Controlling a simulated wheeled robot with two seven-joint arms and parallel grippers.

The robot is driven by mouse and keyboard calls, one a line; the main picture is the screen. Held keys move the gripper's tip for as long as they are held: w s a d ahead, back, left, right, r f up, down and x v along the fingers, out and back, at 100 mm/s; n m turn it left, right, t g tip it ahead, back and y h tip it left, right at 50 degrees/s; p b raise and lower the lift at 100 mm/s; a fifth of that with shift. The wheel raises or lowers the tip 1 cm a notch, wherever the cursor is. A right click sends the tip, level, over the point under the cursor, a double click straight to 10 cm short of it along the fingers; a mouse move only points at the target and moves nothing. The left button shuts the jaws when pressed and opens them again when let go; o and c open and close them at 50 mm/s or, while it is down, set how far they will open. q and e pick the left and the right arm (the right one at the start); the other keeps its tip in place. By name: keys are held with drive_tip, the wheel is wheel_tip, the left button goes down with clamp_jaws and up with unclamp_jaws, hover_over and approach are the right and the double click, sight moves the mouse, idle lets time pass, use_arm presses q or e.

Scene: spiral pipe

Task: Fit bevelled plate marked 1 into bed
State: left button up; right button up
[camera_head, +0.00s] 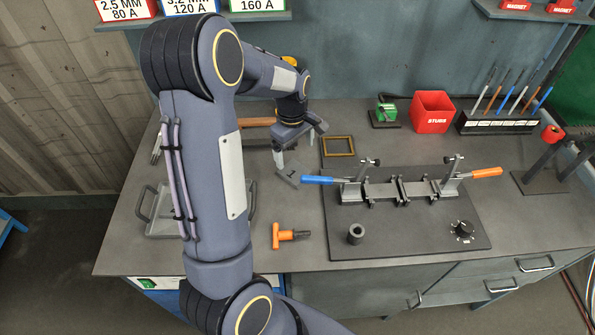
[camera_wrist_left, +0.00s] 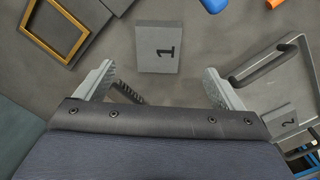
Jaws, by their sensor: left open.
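The grey plate marked 1 (camera_wrist_left: 160,48) lies flat on the bench, with its black numeral showing in the left wrist view. In the head view this plate (camera_head: 289,178) is partly hidden by my left gripper (camera_head: 299,148). The left gripper is open and empty above the bench. In the wrist view its fingers (camera_wrist_left: 160,86) are spread wide, and the plate lies beyond them, not between them. The bed (camera_head: 400,190) is the clamp fixture on the dark board, with a blue handle at left and an orange one at right. My right gripper is not in view.
A plate marked 2 (camera_wrist_left: 283,119) lies in a handled grey tray (camera_head: 163,227), partly behind my arm. A brass-coloured frame (camera_head: 338,146), grey ring (camera_head: 355,234), orange tool (camera_head: 287,235), red STUBS bin (camera_head: 433,112) and rod rack (camera_head: 497,122) stand around the fixture.

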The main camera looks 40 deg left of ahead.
sight(295, 171)
use_arm(q)
drive_tip(key=shift+w+a+f+n, duration=0.15)
drive_tip(key=shift+w+a+f, duration=0.05)
drive_tip(key=shift+f, duration=0.2)
drive_tip(key=shift+w+a+f+n, duration=0.15)
drive_tip(key=shift+w+f, duration=0.05)
drive_tip(key=shift+f, duration=0.15)
wheel_tip(295, 171, down, 8)
drive_tip(key=shift+r+p, duration=0.2)
drive_tip(key=shift+p, duration=0.85)
drive_tip(key=shift+r, duration=0.1)
drive_tip(key=c, duration=1.8)
wheel_tip(295, 171, up, 10)
drive_tip(key=b, duration=0.1)
drive_tip(key=shift+b, duration=0.4)
